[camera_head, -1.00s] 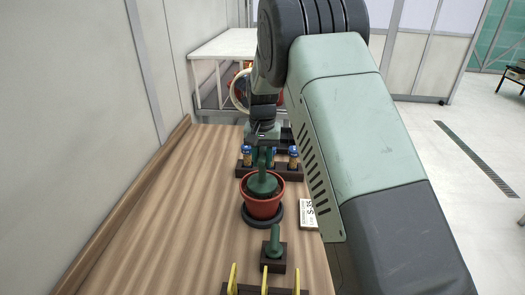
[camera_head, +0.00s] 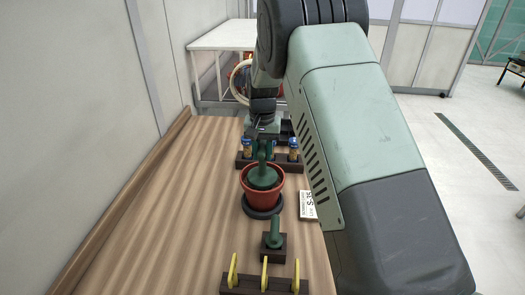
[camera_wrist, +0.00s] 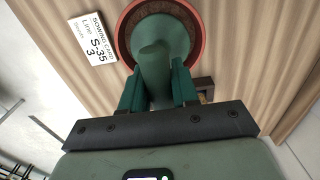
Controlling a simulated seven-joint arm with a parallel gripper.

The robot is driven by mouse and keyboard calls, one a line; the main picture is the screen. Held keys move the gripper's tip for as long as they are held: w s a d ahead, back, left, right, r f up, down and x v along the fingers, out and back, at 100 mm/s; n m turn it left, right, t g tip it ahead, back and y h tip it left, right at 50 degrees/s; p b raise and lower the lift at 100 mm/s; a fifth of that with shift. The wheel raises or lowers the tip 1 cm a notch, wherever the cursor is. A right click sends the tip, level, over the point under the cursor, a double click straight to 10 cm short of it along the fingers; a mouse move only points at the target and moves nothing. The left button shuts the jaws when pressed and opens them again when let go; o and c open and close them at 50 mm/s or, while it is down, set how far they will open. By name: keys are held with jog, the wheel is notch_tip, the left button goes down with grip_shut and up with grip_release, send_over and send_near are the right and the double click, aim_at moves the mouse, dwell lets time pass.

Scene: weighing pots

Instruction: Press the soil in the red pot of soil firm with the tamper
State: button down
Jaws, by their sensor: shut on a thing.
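The red pot (camera_head: 262,199) stands upright on a dark round saucer (camera_head: 262,214) on the wooden bench. The green tamper (camera_head: 263,178) is upright, with its round foot inside the pot's rim. A thin ring of dark soil shows around the foot; the soil beneath it is hidden. I cannot tell how hard the foot presses on it. My gripper (camera_head: 263,153) is above the pot, shut on the tamper's handle. The wrist view shows the green fingers (camera_wrist: 158,92) either side of the handle and the foot (camera_wrist: 160,38) within the red rim (camera_wrist: 203,45).
A green-handled tool (camera_head: 275,232) stands in a dark block in front of the pot. A dark rack with yellow pegs (camera_head: 265,283) is nearer. A dark rack (camera_head: 270,168) with blue-capped jars stands behind. A white card (camera_head: 307,205) lies right of the pot. The bench's left side is clear.

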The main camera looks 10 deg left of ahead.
jog(key=shift+f, duration=0.65)
dwell(1.1)
jog(key=shift+r, duration=0.1)
jog(key=shift+r, duration=3.85)
